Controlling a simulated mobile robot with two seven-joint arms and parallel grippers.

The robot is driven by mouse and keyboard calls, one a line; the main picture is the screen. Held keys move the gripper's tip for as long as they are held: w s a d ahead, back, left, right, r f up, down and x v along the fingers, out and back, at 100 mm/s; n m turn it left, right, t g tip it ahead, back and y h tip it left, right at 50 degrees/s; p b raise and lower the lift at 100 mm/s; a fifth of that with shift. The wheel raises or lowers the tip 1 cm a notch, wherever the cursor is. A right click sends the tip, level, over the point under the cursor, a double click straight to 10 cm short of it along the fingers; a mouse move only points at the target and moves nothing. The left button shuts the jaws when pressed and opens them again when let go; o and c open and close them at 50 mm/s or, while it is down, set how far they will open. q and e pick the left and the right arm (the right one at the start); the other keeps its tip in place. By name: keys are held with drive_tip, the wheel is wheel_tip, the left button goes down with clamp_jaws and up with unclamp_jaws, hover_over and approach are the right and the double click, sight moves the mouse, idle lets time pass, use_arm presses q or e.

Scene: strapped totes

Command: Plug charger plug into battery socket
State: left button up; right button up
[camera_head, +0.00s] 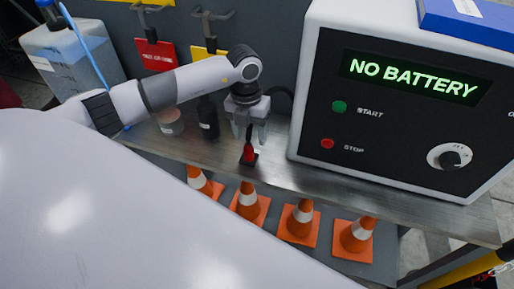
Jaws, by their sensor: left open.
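A small red plug (248,153) with a black base stands upright on the metal shelf (335,186), left of the charger box. I take it for the charger plug. My left gripper (249,136) points down right above it, with its two fingers apart and their tips at about the plug's top. I cannot tell whether they touch it. The charger box (297,120) has a black front, and its display (413,78) reads NO BATTERY in green. A dark cable shows behind the gripper. I make out no battery socket. My right gripper is not in view.
Several orange-white cones (299,222) stand on a lower shelf. A dark bottle (208,118) and a small jar (170,122) stand left of the gripper. Red (156,55) and yellow (207,54) tags hang behind. A blue box (468,22) lies on the charger.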

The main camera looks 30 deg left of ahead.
sight(248, 144)
use_arm(q)
drive_tip(key=shift+w+a+r+y, duration=0.2)
drive_tip(key=shift+w+a+y, duration=0.15)
drive_tip(key=shift+a, duration=0.25)
drive_tip(key=shift+f+b, duration=0.55)
drive_tip(key=shift+f, duration=0.05)
wheel_tip(248, 144, down, 7)
drive_tip(key=b, duration=0.5)
drive_tip(key=shift+r, duration=0.2)
drive_tip(key=shift+f+b, duration=0.35)
drive_tip(key=shift+f, duration=0.3)
drive_tip(key=shift+r, duration=0.1)
drive_tip(key=shift+c, duration=0.3)
